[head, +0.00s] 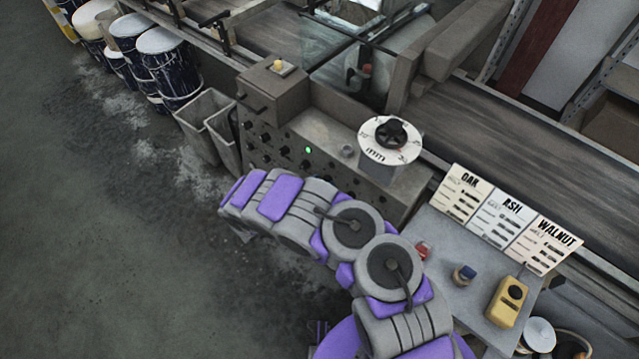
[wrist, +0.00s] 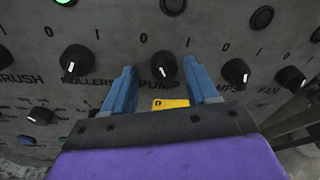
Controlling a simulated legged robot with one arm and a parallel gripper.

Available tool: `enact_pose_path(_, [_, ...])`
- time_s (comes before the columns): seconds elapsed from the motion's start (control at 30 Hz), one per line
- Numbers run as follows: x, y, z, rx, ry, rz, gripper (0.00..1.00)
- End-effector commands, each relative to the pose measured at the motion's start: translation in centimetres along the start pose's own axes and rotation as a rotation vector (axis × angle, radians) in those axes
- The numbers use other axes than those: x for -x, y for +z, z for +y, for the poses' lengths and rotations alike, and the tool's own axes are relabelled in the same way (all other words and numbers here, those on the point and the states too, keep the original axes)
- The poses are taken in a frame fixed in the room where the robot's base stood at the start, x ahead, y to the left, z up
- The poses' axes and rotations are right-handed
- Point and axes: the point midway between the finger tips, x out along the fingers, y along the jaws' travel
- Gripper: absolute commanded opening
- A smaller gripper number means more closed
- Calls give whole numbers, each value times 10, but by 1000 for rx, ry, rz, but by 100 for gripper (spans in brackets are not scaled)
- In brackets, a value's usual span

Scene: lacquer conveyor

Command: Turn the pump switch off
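The pump switch (wrist: 163,66) is a black round knob with a white pointer mark, above the word PUMP on the grey panel. Its white mark points roughly downward. My gripper (wrist: 163,74) is open, with one blue finger on each side of the knob. The knob shows between the fingertips; I cannot tell whether either finger touches it. In the head view the control panel (head: 330,172) carries rows of dark knobs and a lit green lamp (head: 308,150). My arm covers the lower part of the panel, and the fingers are not visible there.
In the wrist view, the rollers knob (wrist: 77,62) is left of the pump switch and another knob (wrist: 236,72) is close on the right, then the fan knob (wrist: 290,79). Grey bins (head: 210,125) stand beside the panel. A side table (head: 450,262) holds a yellow device (head: 507,302).

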Motion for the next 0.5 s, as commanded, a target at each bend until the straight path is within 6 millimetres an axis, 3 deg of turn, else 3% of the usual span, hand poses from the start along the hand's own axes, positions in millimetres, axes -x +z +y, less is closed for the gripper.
enact_pose_path(0.27, [4,1,-1,-1,0,0,58])
enact_pose_path(0.5, [44,2,0,-1,1,-2,58])
